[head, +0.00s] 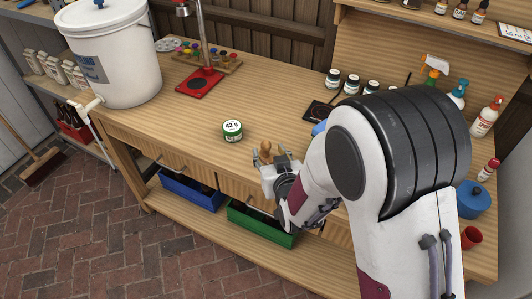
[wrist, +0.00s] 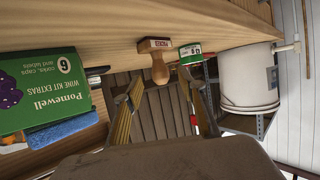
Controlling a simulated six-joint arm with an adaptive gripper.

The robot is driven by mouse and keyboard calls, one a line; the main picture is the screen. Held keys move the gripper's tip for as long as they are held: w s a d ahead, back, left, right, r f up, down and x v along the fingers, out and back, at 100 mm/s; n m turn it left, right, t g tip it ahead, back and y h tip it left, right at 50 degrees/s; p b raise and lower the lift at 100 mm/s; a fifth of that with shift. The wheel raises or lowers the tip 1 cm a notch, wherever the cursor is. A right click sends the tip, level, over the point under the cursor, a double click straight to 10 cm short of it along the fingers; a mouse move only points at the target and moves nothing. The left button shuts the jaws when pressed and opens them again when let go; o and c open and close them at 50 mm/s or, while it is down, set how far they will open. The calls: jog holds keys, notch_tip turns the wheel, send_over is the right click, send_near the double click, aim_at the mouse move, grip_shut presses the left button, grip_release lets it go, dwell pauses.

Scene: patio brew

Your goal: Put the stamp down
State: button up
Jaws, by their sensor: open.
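The stamp has a wooden handle and a small labelled head. In the head view the stamp (head: 266,148) is at the bench's front edge, partly hidden by my gripper (head: 270,162). In the wrist view, where the scene appears upside down, the stamp (wrist: 158,68) is upright with its head at the bench top (wrist: 120,42). My gripper (wrist: 160,85) is open, with one finger on each side of the handle's end. The fingers look apart from the handle.
A small green-and-white jar (head: 232,130) stands left of the stamp. A red-based stand (head: 200,83) and white bucket (head: 115,60) are farther left. The bench between jar and bucket is clear.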

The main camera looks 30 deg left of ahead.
aim_at(267, 149)
jog(key=shift+x, duration=2.4)
grip_shut()
